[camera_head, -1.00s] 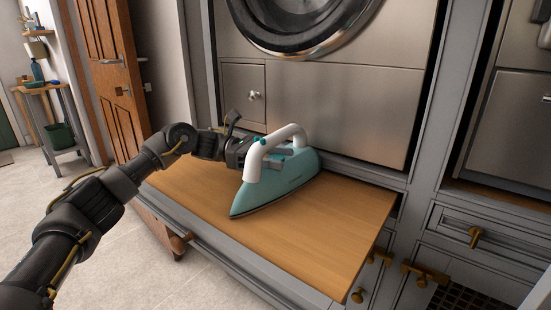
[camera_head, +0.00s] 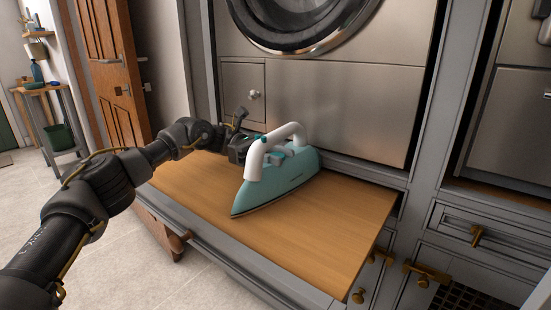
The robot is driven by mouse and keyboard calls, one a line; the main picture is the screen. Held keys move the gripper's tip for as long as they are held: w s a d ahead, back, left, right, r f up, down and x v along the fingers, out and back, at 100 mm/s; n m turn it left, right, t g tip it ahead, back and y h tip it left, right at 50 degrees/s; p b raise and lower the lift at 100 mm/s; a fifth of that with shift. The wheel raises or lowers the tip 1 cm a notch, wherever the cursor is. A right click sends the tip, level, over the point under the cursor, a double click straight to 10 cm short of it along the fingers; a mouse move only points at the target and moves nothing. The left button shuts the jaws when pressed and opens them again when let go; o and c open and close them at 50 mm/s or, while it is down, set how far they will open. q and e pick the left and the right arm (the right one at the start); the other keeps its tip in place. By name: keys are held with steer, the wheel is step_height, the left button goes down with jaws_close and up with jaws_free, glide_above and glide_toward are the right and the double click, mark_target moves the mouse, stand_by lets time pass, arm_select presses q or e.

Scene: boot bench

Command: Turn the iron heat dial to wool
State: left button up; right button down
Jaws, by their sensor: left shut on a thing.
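The iron (camera_head: 284,180) has a teal body and a white arched handle (camera_head: 280,134). It lies flat on its soleplate on the wooden board, with its tip toward the front left. My right gripper is not in view.
The wooden board (camera_head: 320,235) is otherwise bare. A steel front panel and a round washer door (camera_head: 300,25) stand behind it. A wooden door (camera_head: 110,70) and a side table (camera_head: 50,110) are at the left.

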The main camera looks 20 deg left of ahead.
arm_select(q)
steer(key=shift+w+m+g+y, duration=0.1)
steer(key=shift+m+g+y, duration=0.5)
steer(key=shift+g, duration=0.4)
steer(key=shift+a+m+g, duration=0.1)
steer(key=shift+m+g, duration=0.4)
steer(key=shift+g, duration=0.1)
steer(key=o, duration=0.9)
steer(key=shift+a, duration=0.1)
